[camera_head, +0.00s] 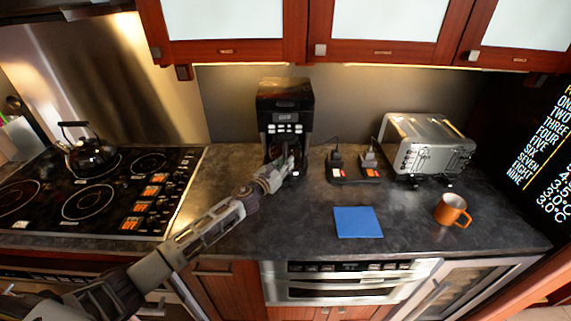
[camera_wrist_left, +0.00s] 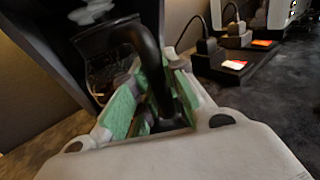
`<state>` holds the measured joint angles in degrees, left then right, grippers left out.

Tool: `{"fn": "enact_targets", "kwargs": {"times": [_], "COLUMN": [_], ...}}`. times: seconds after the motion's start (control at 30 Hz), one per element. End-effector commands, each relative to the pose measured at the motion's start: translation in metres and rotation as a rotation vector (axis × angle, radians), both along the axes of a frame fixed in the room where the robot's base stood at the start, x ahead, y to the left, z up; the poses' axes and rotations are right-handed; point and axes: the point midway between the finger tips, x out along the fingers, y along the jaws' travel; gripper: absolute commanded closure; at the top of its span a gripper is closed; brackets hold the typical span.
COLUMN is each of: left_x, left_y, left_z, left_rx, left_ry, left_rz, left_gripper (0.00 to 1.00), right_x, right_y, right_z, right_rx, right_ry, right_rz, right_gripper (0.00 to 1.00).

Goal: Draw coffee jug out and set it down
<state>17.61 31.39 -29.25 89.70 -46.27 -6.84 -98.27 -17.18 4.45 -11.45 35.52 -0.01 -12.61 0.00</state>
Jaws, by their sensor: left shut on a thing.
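The black coffee machine (camera_head: 285,105) stands at the back of the dark counter. The coffee jug (camera_wrist_left: 110,68) sits inside the machine's bay, with a dark glass body and a black handle (camera_wrist_left: 146,50) facing out. My left gripper (camera_head: 284,172) reaches into the front of the machine. In the left wrist view my left gripper (camera_wrist_left: 163,98) has its green-padded fingers on both sides of the handle, shut on it. In the head view the arm and gripper hide most of the jug. My right gripper is not in view.
A blue square mat (camera_head: 357,222) lies on the counter to the right. An orange mug (camera_head: 452,209) and a silver toaster (camera_head: 428,145) stand further right. A power strip (camera_head: 352,177) with plugs lies beside the machine. A cooktop (camera_head: 100,190) with a kettle (camera_head: 88,152) is at left.

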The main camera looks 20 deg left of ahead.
Motion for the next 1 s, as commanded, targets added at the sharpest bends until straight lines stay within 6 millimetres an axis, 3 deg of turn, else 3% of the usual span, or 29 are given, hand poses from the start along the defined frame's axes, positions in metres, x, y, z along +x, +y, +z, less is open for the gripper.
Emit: {"fn": "enact_targets", "kwargs": {"times": [1.0], "left_x": [0.001], "left_y": [0.0], "left_z": [0.014], "left_rx": [0.001], "left_ry": [-0.007], "left_rz": [0.0], "left_gripper": [1.0], "right_x": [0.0], "right_y": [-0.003], "right_z": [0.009], "right_rx": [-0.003], "right_ry": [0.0], "right_rz": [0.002], "right_gripper": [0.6]}}
